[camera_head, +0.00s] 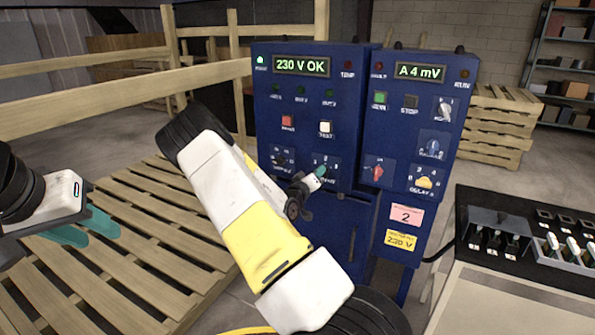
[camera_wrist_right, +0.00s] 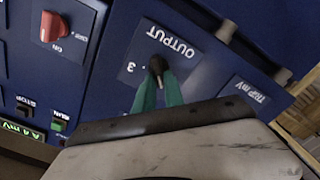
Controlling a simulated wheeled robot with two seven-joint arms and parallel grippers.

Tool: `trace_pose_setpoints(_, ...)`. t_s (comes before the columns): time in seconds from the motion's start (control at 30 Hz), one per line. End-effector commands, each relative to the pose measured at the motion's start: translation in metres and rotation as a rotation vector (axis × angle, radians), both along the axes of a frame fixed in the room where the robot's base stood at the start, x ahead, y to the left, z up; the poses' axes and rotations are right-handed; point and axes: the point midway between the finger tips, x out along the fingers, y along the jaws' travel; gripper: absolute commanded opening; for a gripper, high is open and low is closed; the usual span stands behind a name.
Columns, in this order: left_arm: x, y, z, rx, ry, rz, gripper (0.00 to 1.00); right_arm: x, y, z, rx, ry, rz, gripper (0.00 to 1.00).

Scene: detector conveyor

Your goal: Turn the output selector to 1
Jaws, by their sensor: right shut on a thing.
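The output selector is a small dark knob (camera_wrist_right: 157,64) on the blue cabinet, under an upside-down OUTPUT label in the right wrist view. A figure 3 shows beside it on the left; the other figures are hidden. My right gripper (camera_wrist_right: 158,88) is shut on the knob, with one teal finger on each side. In the head view my right gripper (camera_head: 319,172) is at the selector's panel (camera_head: 333,162), where its hand and arm hide part of the panel. My left gripper (camera_head: 98,229) is open and empty at the far left, over the wooden pallet.
The blue cabinet (camera_head: 262,110) has several other knobs, buttons and lamps, and a display (camera_head: 301,66) reading 230 V OK. A red knob (camera_wrist_right: 54,27) lies near the selector. A switch console (camera_head: 500,265) stands at right. Wooden rails (camera_head: 120,95) are behind the pallet (camera_head: 150,262).

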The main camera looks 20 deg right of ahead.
Motion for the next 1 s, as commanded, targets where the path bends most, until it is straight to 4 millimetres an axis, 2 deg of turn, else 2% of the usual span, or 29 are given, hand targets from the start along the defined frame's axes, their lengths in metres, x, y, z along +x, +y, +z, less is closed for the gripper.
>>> trace_pose_setpoints(0.43, 0.0, 0.0, 0.0, 0.0, 0.0, 0.0, 0.36, 0.0014, 0.0019, -0.0036, -0.176, 0.21, 0.001, 0.0)
trace_pose_setpoints(1.0, 0.0, 0.0, 0.0, 0.0, 0.0, 0.0, 0.36, 0.0017, 0.0024, -0.0043, -0.214, 0.255, 0.001, 0.0)
